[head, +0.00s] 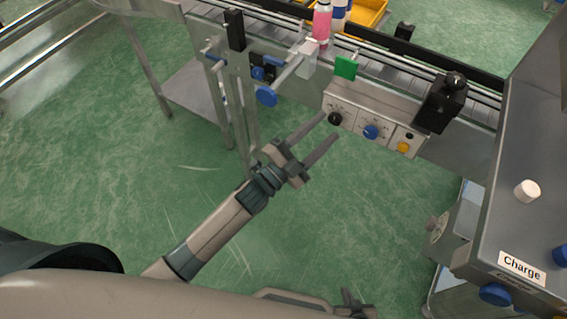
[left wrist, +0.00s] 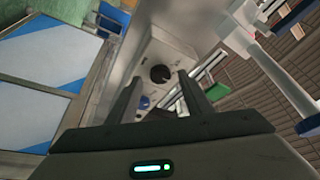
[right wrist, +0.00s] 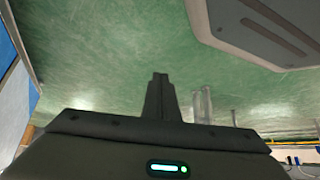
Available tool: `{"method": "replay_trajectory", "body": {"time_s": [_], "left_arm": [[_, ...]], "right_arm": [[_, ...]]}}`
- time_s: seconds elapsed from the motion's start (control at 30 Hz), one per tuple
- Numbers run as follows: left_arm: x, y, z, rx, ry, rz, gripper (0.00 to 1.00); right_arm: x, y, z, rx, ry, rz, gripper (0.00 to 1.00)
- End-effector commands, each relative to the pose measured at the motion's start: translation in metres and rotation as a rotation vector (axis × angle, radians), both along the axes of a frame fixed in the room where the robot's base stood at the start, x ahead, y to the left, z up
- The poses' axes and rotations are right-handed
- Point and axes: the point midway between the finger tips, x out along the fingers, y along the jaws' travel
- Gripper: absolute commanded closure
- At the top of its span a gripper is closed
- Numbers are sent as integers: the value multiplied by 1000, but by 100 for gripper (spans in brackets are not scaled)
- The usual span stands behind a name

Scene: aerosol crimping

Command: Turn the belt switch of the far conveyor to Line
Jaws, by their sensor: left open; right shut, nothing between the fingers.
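A grey control box (head: 350,108) is mounted on the near side of the conveyor (head: 385,62). It carries a black knob (head: 335,119), a blue knob (head: 370,132) and a yellow knob (head: 403,147); their labels are too small to read, so I cannot tell which is the belt switch. My left gripper (head: 329,126) is open and points at the black knob. In the left wrist view the black knob (left wrist: 160,73) appears between the fingertips (left wrist: 158,80), seemingly without contact. My right gripper (head: 357,300) is low in the head view; its fingers (right wrist: 160,78) are shut and empty.
A blue round handle (head: 266,96) on a rod sticks out left of the box. A green plate (head: 346,67) and a pink bottle (head: 322,22) are above it. A black device (head: 440,102) stands at its right. A machine marked Charge (head: 522,267) fills the right side.

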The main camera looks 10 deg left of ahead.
Motion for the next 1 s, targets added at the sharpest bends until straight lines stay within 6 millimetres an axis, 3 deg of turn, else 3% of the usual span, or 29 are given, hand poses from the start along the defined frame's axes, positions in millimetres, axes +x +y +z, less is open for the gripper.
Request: {"method": "replay_trajectory", "body": {"time_s": [0.1, 0.17, 0.6, 0.8, 1.0], "left_arm": [[-15, 11, -8, 1, 2, 1, 54], [-24, 18, -11, 2, 2, 0, 54], [-93, 67, -32, 2, 3, 1, 54], [-113, 82, -36, 0, 2, 1, 54], [-121, 88, -37, 1, -1, 0, 54]], "right_arm": [[9, 6, 4, 9, -24, 1, 100], [4, 6, 1, 7, -1, -1, 100], [-6, -15, -20, -36, 122, -18, 100], [-10, -21, -24, -49, 162, -23, 100], [-12, -24, -25, -53, 177, -25, 100]]}}
